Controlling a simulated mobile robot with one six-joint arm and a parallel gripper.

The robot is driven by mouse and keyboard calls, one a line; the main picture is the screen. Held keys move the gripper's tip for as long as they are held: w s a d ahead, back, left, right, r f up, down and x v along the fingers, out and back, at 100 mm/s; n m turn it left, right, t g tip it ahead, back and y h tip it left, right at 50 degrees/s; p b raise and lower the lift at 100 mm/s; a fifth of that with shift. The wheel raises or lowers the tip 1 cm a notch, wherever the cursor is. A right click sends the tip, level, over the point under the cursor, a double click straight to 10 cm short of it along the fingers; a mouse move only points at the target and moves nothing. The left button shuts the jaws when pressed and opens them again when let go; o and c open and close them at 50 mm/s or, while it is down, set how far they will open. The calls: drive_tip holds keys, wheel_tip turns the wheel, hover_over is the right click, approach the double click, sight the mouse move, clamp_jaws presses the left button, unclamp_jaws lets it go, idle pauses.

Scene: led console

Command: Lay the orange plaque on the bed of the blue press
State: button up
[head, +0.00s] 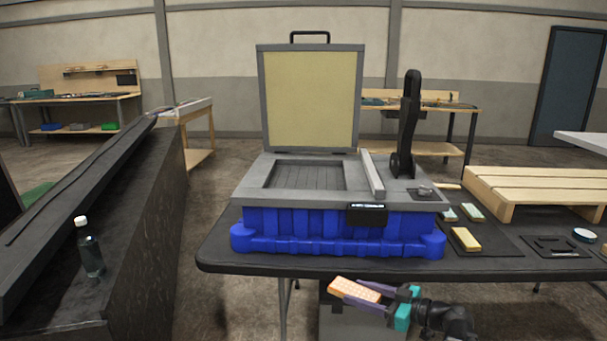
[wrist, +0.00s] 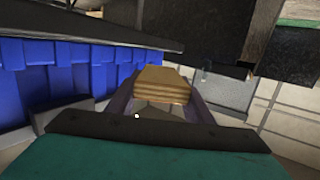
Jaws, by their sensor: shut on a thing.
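The orange plaque (head: 357,290) is held in my gripper (head: 367,296), in front of and below the front edge of the table. In the wrist view the plaque (wrist: 165,85) shows between the two purple fingers, its layered edge toward the camera. The gripper is shut on it. The blue press (head: 335,225) stands on the table, above and behind my gripper. Its lid (head: 310,100) is raised upright and its recessed grey bed (head: 305,176) is exposed and looks empty. The blue side of the press also fills the left of the wrist view (wrist: 60,75).
The black table (head: 320,261) edge lies between my gripper and the press. A black lever (head: 408,120) rises at the press's right. A yellow block (head: 465,239), small blocks and a wooden pallet (head: 535,186) lie to the right. A bottle (head: 90,250) stands at left.

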sight(367, 294)
drive_tip(key=shift+r+p, duration=3.5)
drive_tip(key=shift+p, duration=1.3)
drive_tip(key=shift+d, duration=0.7)
